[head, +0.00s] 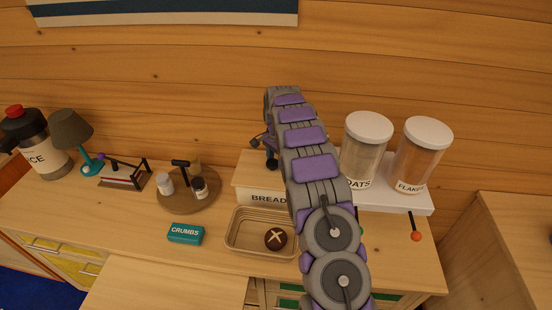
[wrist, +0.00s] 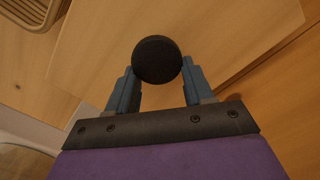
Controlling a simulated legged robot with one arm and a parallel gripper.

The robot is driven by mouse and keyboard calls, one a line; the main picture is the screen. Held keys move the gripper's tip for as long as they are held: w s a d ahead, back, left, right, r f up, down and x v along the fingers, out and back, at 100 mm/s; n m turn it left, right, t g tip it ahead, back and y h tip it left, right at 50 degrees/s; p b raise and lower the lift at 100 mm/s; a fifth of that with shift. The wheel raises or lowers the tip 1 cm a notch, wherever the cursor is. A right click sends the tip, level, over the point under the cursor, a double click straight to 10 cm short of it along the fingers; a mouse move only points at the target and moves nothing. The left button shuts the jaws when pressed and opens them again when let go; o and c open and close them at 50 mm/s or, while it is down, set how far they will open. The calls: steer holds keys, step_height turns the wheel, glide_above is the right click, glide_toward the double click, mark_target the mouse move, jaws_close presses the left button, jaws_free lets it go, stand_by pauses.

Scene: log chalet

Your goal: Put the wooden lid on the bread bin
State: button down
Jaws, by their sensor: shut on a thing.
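The cream bread bin (head: 262,196), marked BREAD, stands on the counter at the middle of the head view, partly hidden by my arm. The pale wooden lid (head: 252,170) lies over its top; I cannot tell whether it rests fully on the rim or hangs just above it. In the wrist view the lid (wrist: 105,45) spreads out flat beyond my gripper (wrist: 160,78). My gripper is shut on its round black knob (wrist: 157,60), one blue finger on each side. In the head view my arm hides most of the gripper and the lid's right part.
A wicker basket (head: 234,246) with a bread roll (head: 276,239) sits in front of the bin. A teal CRUMBS box (head: 185,234) and a round board (head: 190,201) with jars are left. OATS (head: 362,155) and FLAKES (head: 419,160) jars stand right on a white stand (head: 385,198).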

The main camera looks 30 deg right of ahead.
stand_by(0.3)
steer(key=shift+c, duration=1.8)
jaws_free()
steer(key=shift+r, duration=0.1)
step_height(320, 180, up, 17)
steer(key=p, duration=0.2)
steer(key=shift+d, duration=0.25)
steer(key=shift+w+r, duration=0.1)
